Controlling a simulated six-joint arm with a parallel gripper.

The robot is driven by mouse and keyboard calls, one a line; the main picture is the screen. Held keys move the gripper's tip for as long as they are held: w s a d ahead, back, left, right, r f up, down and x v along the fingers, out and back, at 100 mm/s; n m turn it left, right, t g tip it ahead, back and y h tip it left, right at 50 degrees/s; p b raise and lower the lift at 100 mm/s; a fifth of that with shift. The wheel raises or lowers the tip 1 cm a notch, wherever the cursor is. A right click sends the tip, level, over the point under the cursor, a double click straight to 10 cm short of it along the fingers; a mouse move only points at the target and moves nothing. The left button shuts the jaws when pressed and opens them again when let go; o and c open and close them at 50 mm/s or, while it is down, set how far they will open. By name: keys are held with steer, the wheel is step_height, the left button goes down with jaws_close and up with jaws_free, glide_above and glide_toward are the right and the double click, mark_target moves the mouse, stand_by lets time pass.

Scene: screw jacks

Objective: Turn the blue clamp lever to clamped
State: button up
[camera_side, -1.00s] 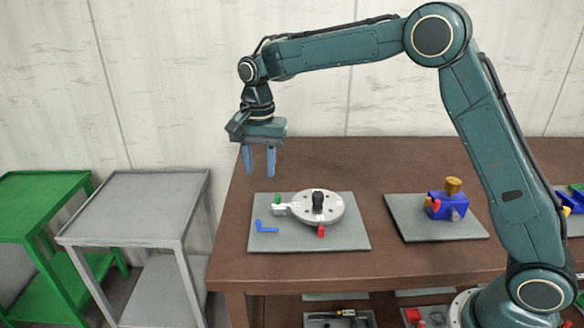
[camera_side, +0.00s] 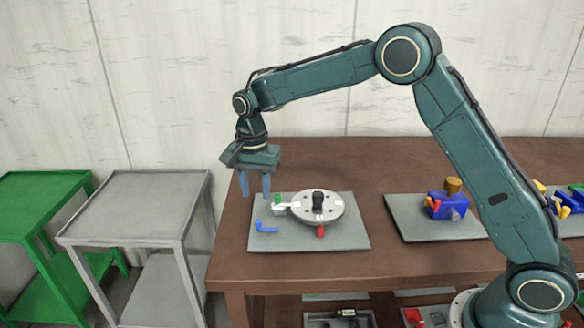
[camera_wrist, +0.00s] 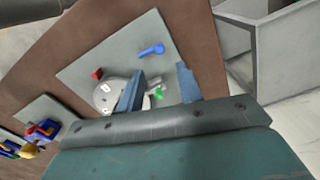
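The blue clamp lever (camera_side: 266,227) lies low near the left front of a grey plate. It also shows in the wrist view (camera_wrist: 152,50), beyond my fingertips. Beside it on the same plate is a round light-grey disc (camera_side: 330,207) with a black knob, a red piece and a green piece. My gripper (camera_side: 255,196) points down above the left back part of the plate. Its two blue fingers are apart with nothing between them, and they are not touching the lever. In the wrist view the fingers (camera_wrist: 160,83) partly cover the disc.
A second grey plate (camera_side: 405,223) to the right carries a blue block (camera_side: 446,206) with red and yellow parts. More blue and yellow parts lie at the far right. A grey cart (camera_side: 140,197) and a green cart (camera_side: 38,195) stand left of the brown table (camera_side: 300,273).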

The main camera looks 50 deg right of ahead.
mark_target(258, 221)
step_height(258, 221, down, 9)
steer(key=shift+f, duration=0.1)
stand_by(0.4)
jaws_close()
